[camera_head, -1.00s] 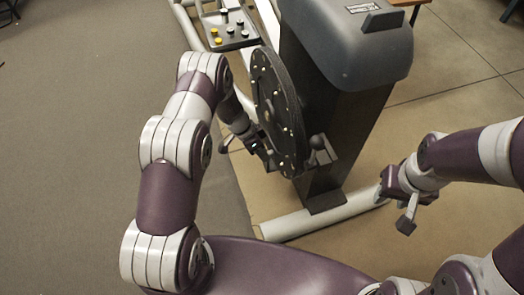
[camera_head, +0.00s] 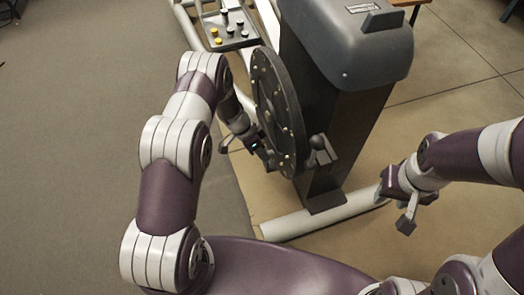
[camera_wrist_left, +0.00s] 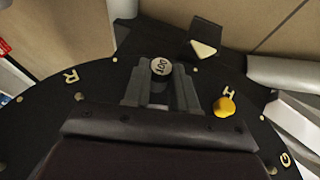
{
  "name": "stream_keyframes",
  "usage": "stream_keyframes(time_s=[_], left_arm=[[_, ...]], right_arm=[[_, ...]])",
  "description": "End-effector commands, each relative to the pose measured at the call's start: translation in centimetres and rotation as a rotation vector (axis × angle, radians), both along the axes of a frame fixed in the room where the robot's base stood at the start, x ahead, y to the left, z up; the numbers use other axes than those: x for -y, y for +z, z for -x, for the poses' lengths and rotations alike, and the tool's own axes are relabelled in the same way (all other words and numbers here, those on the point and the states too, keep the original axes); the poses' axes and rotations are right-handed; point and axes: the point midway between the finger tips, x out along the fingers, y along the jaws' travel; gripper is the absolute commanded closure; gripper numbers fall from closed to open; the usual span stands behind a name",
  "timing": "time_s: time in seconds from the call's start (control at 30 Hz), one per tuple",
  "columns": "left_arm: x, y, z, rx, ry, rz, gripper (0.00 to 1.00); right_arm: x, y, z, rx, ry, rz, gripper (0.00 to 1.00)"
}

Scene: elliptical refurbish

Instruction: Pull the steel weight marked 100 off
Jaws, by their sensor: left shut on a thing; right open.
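The steel weight marked 100 (camera_wrist_left: 160,66) shows its round, numbered end between my left fingertips in the left wrist view. My left gripper (camera_wrist_left: 160,84) is shut on it, close to the face of the black disc (camera_head: 276,105). Whether the weight is still seated on the disc cannot be told. In the head view my left gripper (camera_head: 266,155) is at the disc's lower left side, and the weight is too small or hidden to make out. My right gripper (camera_head: 408,207) is open and empty, apart from the machine at the right.
A yellow knob (camera_wrist_left: 224,106) sits on the disc beside the letter H, right of my left fingers. The disc belongs to a machine with a grey housing (camera_head: 350,45). A tray (camera_head: 243,41) with yellow, black and pale pieces is behind. Carpet (camera_head: 75,150) at left is clear.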

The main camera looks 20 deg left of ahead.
Motion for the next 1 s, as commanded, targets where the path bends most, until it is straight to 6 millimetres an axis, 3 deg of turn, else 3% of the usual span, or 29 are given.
stream_keyframes(time_s=[0.37, 1.0], left_arm=[[-0.6, 0.0, 0.3, 0.0, 0.002, -0.001, 1.0], [-6.4, 0.0, 4.2, 0.0, 0.002, 0.0, 1.0]], right_arm=[[0.0, 0.0, 0.0, 0.0, 0.0, 0.0, 0.57], [0.0, 0.0, 0.0, 0.0, 0.0, 0.0, 0.57]])
